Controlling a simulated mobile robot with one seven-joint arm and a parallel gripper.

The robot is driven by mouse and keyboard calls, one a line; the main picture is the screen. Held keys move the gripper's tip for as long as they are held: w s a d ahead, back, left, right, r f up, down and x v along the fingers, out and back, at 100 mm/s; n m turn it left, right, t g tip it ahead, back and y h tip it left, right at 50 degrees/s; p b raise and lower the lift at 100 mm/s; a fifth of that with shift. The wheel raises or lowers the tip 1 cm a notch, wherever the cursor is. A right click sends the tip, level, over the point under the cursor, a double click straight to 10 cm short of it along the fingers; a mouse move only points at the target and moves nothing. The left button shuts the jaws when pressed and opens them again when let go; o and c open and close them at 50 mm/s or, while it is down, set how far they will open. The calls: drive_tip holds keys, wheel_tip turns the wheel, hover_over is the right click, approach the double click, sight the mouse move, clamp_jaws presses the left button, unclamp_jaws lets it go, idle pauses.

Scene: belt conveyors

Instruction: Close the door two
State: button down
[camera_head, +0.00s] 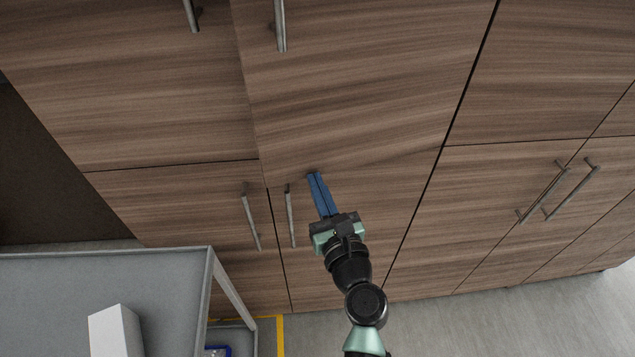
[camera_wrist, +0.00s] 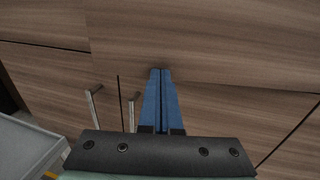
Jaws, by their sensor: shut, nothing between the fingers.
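My gripper (camera_head: 314,174) points up at the wood-grain cabinet front with its blue fingers pressed together and nothing between them. The fingertips are at the lower edge of the upper middle door (camera_head: 350,90); whether they touch it I cannot tell. This door has a vertical bar handle (camera_head: 281,26). It looks slightly ajar, as its lower edge slants out of line with its neighbours. The lower middle door (camera_head: 375,205) is below it, with a handle (camera_head: 291,215) left of my fingers. In the wrist view the blue fingers (camera_wrist: 160,72) reach the slanted edge. No number marks door two.
A grey table (camera_head: 100,290) with a white box (camera_head: 114,332) stands at the lower left. Other cabinet doors have bar handles, including a pair at the right (camera_head: 571,190). Open floor (camera_head: 530,315) lies at the lower right.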

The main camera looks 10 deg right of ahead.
sight(306, 160)
idle(0.3)
drive_tip(key=w, duration=0.2)
drive_tip(key=w+m+h, duration=0.1)
drive_tip(key=w, duration=0.1)
drive_tip(key=w+a+h, duration=0.1)
drive_tip(key=w, duration=0.1)
drive_tip(key=shift+a+p, duration=0.1)
drive_tip(key=shift+p, duration=0.2)
drive_tip(key=shift+w, duration=0.15)
drive_tip(key=shift+a+r+t, duration=0.1)
drive_tip(key=shift+r+t, duration=0.2)
drive_tip(key=shift+r, duration=0.05)
